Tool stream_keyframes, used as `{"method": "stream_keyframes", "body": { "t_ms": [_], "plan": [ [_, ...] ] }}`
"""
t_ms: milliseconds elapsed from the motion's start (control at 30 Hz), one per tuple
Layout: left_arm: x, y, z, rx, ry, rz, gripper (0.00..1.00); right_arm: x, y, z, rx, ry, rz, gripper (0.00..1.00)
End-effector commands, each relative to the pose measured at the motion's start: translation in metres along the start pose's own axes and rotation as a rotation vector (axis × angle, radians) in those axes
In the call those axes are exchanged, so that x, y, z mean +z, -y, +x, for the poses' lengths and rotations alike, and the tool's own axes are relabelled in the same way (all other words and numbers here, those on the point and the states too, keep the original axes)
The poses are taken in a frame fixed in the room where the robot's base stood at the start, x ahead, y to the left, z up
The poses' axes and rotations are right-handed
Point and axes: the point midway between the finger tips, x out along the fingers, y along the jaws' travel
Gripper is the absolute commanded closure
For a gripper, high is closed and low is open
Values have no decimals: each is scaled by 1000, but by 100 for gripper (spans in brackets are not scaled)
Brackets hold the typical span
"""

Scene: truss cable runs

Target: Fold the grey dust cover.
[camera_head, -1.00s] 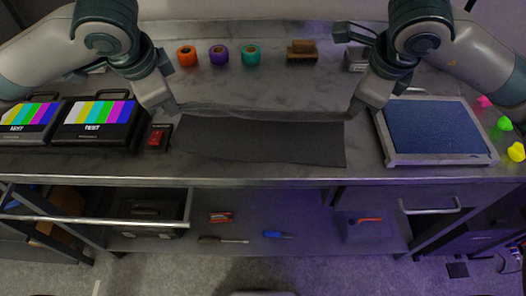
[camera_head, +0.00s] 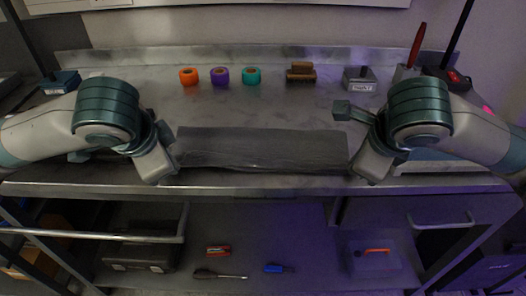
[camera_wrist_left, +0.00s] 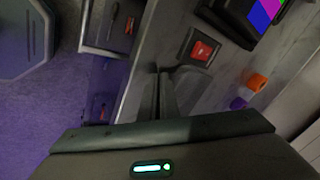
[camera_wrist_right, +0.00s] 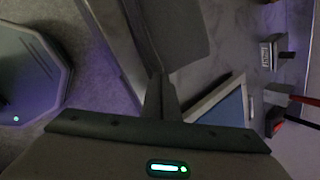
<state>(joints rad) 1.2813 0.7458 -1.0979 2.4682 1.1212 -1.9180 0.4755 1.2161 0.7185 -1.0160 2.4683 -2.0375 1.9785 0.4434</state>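The grey dust cover (camera_head: 262,148) lies as a wide dark band along the front of the metal workbench. Its front edge looks wavy, and I cannot tell how many layers it has. My left gripper (camera_head: 174,166) is at its left front corner, fingers close together on the cloth; they also show in the left wrist view (camera_wrist_left: 166,92), with a piece of the cover (camera_wrist_left: 190,88) beside them. My right gripper (camera_head: 357,172) is at the right front corner. In the right wrist view its fingers (camera_wrist_right: 160,90) are closed at the edge of the cover (camera_wrist_right: 172,30).
A red switch box (camera_wrist_left: 201,48) is near my left gripper. A blue-topped panel (camera_wrist_right: 226,108) lies right of the cover.

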Motion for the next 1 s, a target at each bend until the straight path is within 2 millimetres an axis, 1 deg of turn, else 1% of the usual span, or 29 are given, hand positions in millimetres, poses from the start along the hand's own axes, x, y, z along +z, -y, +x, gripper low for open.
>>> {"method": "stream_keyframes", "body": {
  "t_ms": [267, 300, 367, 400, 833, 1000],
  "plan": [
    [0, 0, 0, -2, 1, -1, 100, 0, 0, 0, -2, -1, 1, 100],
    [0, 0, 0, -2, 1, -1, 88, 0, 0, 0, -2, -1, 0, 90],
    [0, 0, 0, -2, 0, -1, 74, 0, 0, 0, -1, -1, 0, 75],
    [0, 0, 0, -2, 0, 0, 66, 0, 0, 0, -1, -1, 0, 66],
    [0, -2, 0, 3, -1, 3, 66, 0, -2, 0, 3, 0, -3, 66],
    [-2, 2, -13, 0, -3, 3, 66, 2, 2, -13, 1, 2, -4, 66]
  ]
}}
